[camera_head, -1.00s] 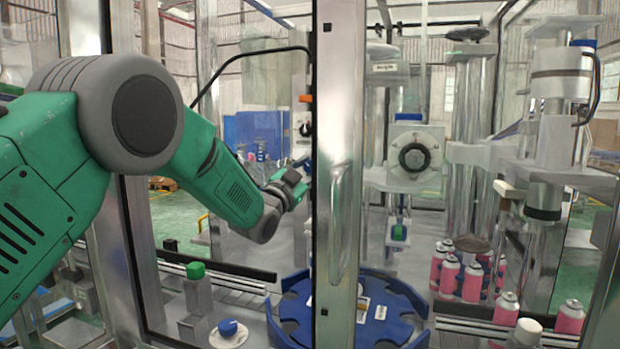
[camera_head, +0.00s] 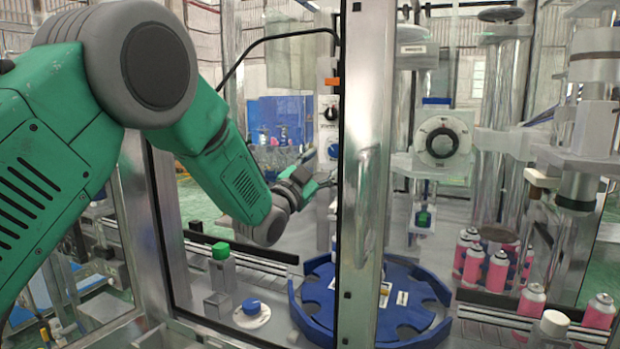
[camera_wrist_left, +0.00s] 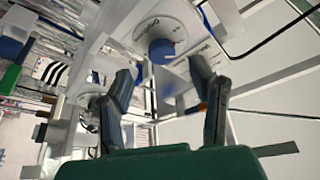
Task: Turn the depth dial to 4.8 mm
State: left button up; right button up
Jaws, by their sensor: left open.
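A blue knob (camera_head: 333,150) sits on an upright panel left of the metal post, below a black knob (camera_head: 331,112) on a white plate. I cannot read any scale or tell which dial is the depth dial. My left gripper (camera_head: 325,181) is just below the blue knob, partly cut off by the post. In the left wrist view, the blue knob (camera_wrist_left: 161,51) stands on a pale round plate with dark marks. It lies ahead of my left gripper (camera_wrist_left: 167,75), between the lines of its open, empty fingers, not visibly touching. My right gripper is not in view.
The metal post (camera_head: 367,200) stands right beside the gripper. A blue rotary plate (camera_head: 315,318) lies below. Another blue knob (camera_head: 251,307) on a white disc is at lower left. A large round dial (camera_head: 441,143) and several pink cans (camera_head: 497,270) are at right.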

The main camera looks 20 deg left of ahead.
pick_arm(q)
jog(key=v, duration=0.6)
jog(key=shift+s, duration=0.15)
jog(key=shift+f, duration=0.1)
dwell(0.3)
